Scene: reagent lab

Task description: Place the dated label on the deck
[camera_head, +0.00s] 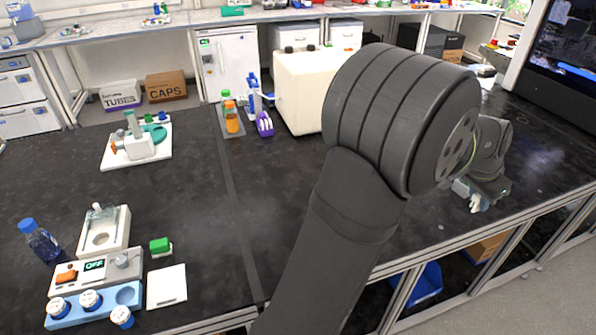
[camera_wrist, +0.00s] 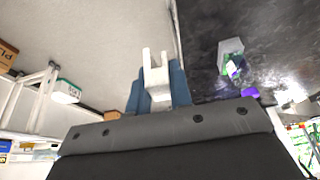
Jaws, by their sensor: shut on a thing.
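My gripper (camera_wrist: 156,82) shows in the wrist view with its two blue-grey fingers shut on a small white piece (camera_wrist: 156,68) that ends in two prongs. I cannot read a date on it or tell whether it is the dated label. In the head view my gripper (camera_head: 467,190) is small, over the right part of the black bench near its front edge, with a bit of white at its tip. My arm hides much of the bench there. A flat white square (camera_head: 166,286) lies on the bench at the front left; no writing shows on it.
At the front left stand a device reading OFF (camera_head: 95,265), a blue rack (camera_head: 60,315) with white-capped vials, a green block (camera_head: 160,246) and a blue-capped bottle (camera_head: 40,241). Orange bottles (camera_head: 231,118) and a cream box (camera_head: 298,92) stand behind.

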